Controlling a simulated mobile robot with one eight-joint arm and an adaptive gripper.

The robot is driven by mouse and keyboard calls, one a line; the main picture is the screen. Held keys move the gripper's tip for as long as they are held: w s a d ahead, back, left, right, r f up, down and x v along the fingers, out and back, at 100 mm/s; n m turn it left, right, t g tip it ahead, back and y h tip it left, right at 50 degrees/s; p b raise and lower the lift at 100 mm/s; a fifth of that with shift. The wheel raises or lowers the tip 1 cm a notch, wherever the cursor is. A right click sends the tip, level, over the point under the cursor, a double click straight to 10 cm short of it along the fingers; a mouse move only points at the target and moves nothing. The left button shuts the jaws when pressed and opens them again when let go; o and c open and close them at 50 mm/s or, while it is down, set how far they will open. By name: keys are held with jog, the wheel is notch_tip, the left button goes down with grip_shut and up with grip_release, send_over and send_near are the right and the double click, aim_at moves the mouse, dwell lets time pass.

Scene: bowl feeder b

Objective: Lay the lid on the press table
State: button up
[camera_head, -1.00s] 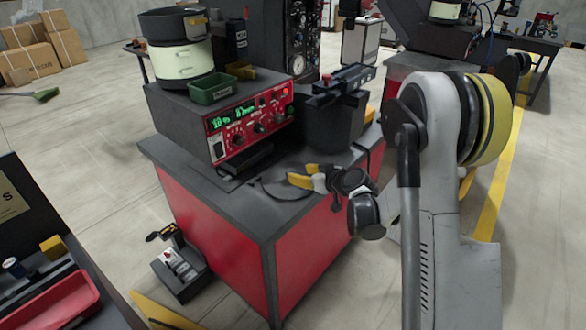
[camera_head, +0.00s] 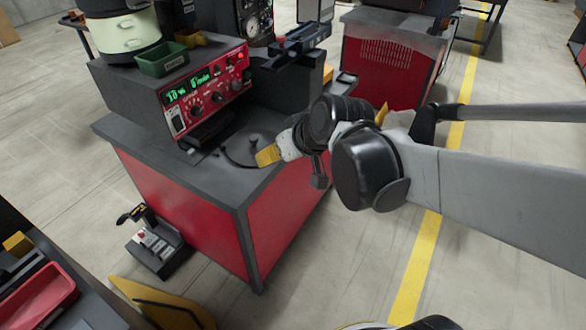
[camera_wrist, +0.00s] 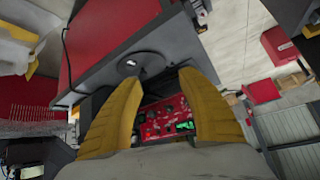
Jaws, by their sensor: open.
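A dark round lid with a small knob (camera_head: 253,139) lies flat on the dark top of a red cabinet (camera_head: 160,158), in front of the control unit. In the wrist view the lid (camera_wrist: 133,66) shows as a dark disc with a pale knob, beyond and slightly left of the middle of the fingertips. My gripper (camera_head: 266,156) is open and empty at the cabinet's right edge, its yellow fingers pointing left towards the lid. Both fingers also show in the wrist view (camera_wrist: 160,76), spread apart. The gripper and wrist hide part of the cabinet top. I cannot tell which surface is the press table.
The red-fronted control unit (camera_head: 205,92) stands behind the lid, with a green bin (camera_head: 162,58) and a cream feeder bowl (camera_head: 125,34) on top. A second red cabinet (camera_head: 390,60) stands behind my arm. A small lever box (camera_head: 160,245) sits on the floor.

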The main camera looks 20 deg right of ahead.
jog(key=s+d+m+g+h, duration=0.1)
jog(key=s+h, duration=0.1)
jog(key=s, duration=1)
jog(key=shift+s+d+m, duration=0.35)
jog(key=shift+m, duration=0.05)
